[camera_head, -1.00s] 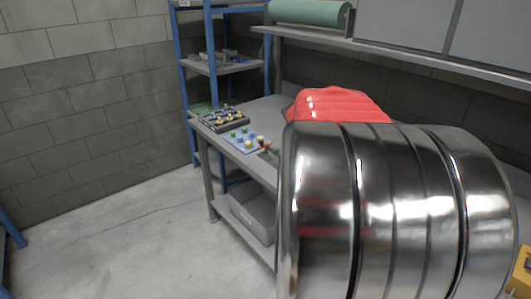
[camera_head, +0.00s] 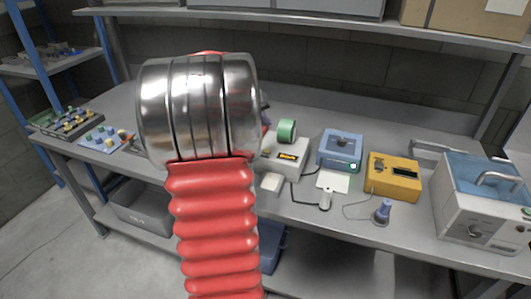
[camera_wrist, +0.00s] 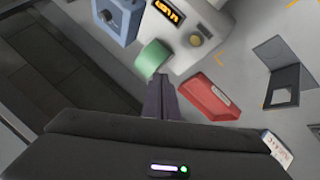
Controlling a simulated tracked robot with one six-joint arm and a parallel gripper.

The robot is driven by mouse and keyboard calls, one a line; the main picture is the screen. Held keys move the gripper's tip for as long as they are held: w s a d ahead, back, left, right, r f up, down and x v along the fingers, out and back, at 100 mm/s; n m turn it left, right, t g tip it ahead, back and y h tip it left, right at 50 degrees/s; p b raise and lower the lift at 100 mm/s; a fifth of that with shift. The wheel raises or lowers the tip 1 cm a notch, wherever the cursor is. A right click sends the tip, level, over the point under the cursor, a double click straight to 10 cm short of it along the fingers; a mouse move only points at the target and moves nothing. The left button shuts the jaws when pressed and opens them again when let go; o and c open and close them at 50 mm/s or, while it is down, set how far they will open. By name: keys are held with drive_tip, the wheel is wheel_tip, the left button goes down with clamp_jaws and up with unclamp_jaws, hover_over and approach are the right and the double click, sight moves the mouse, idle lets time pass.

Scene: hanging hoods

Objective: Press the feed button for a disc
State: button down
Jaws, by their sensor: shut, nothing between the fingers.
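The pale grey device with a lit orange display (camera_head: 290,155) stands on the bench, mid-picture in the head view. In the wrist view it is at the top, with its display (camera_wrist: 167,12) and a small round button (camera_wrist: 196,40) on its face. In the head view my arm hides most of the gripper.
A blue device (camera_head: 340,148), a yellow meter (camera_head: 393,176) and a white-and-blue machine (camera_head: 480,200) stand to the right on the bench. A red object (camera_wrist: 210,98) lies close right of the fingers. Blocks on trays (camera_head: 65,120) are at the left; a shelf runs above.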

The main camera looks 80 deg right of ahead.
drive_tip(key=shift+f, duration=4.35)
drive_tip(key=shift+f, duration=0.15)
drive_tip(key=shift+f, duration=0.2)
drive_tip(key=shift+f, duration=0.45)
drive_tip(key=shift+r, duration=0.85)
wheel_tip(320, 180, up, 5)
idle(0.4)
